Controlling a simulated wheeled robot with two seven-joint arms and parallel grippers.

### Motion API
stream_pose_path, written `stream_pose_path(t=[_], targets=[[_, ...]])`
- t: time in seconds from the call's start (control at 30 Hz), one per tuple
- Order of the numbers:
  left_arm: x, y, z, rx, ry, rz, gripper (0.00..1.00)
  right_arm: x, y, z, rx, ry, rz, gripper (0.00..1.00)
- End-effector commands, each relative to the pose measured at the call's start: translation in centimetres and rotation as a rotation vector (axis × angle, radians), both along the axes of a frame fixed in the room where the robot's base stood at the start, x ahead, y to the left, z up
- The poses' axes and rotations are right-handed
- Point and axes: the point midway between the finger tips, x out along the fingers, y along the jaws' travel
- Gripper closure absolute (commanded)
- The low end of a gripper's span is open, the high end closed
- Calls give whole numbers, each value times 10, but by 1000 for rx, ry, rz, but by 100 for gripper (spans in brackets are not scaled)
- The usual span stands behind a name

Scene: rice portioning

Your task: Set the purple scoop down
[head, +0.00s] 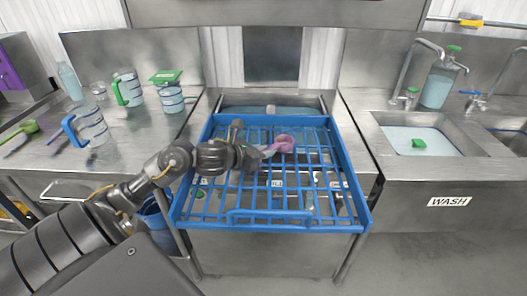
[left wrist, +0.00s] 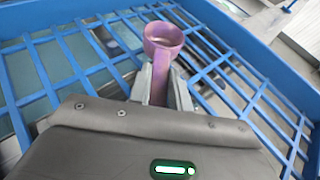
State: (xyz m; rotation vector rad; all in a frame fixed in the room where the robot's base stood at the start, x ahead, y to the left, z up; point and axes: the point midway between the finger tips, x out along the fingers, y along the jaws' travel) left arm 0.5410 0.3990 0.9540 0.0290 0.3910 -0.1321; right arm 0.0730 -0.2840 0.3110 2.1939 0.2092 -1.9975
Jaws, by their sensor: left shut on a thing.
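The purple scoop (head: 284,142) is over the blue rack (head: 270,217) in the head view, near its middle. My left gripper (head: 262,151) is shut on the scoop's handle, with the cup end pointing away from the gripper. In the left wrist view the scoop (left wrist: 163,42) sticks out from between the fingers of the left gripper (left wrist: 161,85), its cup opening facing the camera. I cannot tell whether the scoop touches the rack's bars. My right gripper is not in view.
A sink (head: 418,137) with a green-topped item stands at the right. Measuring jugs with blue (head: 86,127) and green (head: 127,88) handles stand on the left counter (head: 45,160), with a green scoop (head: 22,130). Much of the rack's front is clear.

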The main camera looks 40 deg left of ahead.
Motion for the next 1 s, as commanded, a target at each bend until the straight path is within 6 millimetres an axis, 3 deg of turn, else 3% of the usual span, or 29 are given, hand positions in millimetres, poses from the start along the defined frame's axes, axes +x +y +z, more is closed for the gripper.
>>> stream_pose_path(t=[0.1,0.13,0.3,0.67,1.0], targets=[[0,0,-3,1,0,0,100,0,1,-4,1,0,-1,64],[0,0,-3,1,0,0,79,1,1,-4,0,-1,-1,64],[0,0,-2,0,0,0,59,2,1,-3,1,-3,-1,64],[0,0,3,-1,0,0,59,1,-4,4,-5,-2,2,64],[-58,7,21,9,5,-4,59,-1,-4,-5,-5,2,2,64]])
